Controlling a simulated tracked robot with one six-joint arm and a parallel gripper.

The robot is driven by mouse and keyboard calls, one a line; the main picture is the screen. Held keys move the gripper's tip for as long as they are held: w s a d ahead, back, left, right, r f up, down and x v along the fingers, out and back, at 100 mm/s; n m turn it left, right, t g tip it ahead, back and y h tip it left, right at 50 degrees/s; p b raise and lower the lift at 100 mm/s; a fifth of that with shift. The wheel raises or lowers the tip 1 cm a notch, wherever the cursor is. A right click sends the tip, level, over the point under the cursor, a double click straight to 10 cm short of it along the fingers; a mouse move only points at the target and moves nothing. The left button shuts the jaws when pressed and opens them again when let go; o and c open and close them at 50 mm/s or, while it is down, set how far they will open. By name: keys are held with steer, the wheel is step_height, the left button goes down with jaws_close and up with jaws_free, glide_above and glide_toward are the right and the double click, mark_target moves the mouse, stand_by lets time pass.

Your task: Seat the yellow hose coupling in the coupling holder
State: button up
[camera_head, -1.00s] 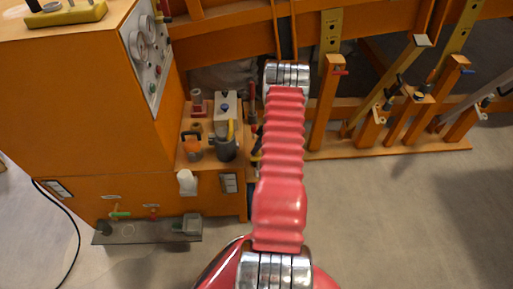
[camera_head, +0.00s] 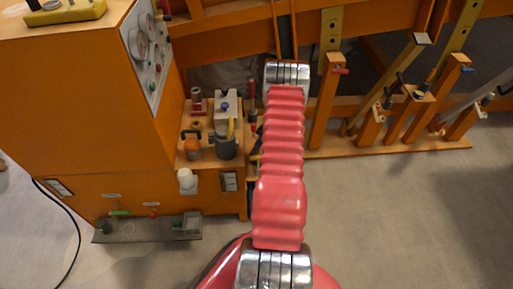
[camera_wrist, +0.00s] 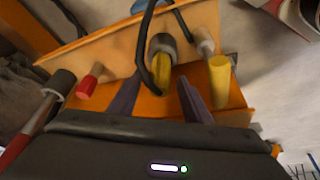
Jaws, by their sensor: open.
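In the wrist view my gripper (camera_wrist: 158,95) is open, with its two dark fingers apart. A yellow piece with a grey collar (camera_wrist: 162,68), which looks like the yellow hose coupling, is in line with the gap between the fingers. A black hose (camera_wrist: 143,55) curves beside it. I cannot tell whether the fingers touch it. A plain yellow cylinder (camera_wrist: 220,78) stands right of the right finger. I cannot make out which part is the coupling holder. In the head view my arm hides the gripper and the coupling.
In the head view, an orange cabinet (camera_head: 80,100) with a tool shelf stands left. An orange lever rack (camera_head: 390,145) stands right.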

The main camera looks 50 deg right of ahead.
steer(key=v, duration=1.3)
steer(key=shift+r, duration=0.25)
steer(key=shift+s, duration=0.1)
stand_by(0.7)
steer(key=s+a+r+m+g+y, duration=0.1)
steer(key=s+a+m+y, duration=0.1)
steer(key=s+a+m, duration=0.35)
steer(key=w+a+r+m+g+h, duration=0.1)
steer(key=w+a+r+m, duration=0.1)
steer(key=a+r, duration=0.85)
steer(key=w+a+r+m+g+h, duration=0.1)
steer(key=w+a+r+m, duration=0.1)
steer(key=a+r, duration=0.8)
steer(key=s+a+r+n+t, duration=0.1)
steer(key=s+a+r+n, duration=0.1)
steer(key=a+r, duration=0.3)
steer(key=s+a+r+n+t, duration=0.1)
steer(key=a+r, duration=0.4)
steer(key=a, duration=0.7)
steer(key=s+a+r+n+t+h, duration=0.1)
steer(key=s+a+r+n+t, duration=0.1)
steer(key=a+r, duration=0.4)
steer(key=shift+s+a+n, duration=0.8)
steer(key=shift+a+n, duration=0.15)
steer(key=shift+a, duration=0.2)
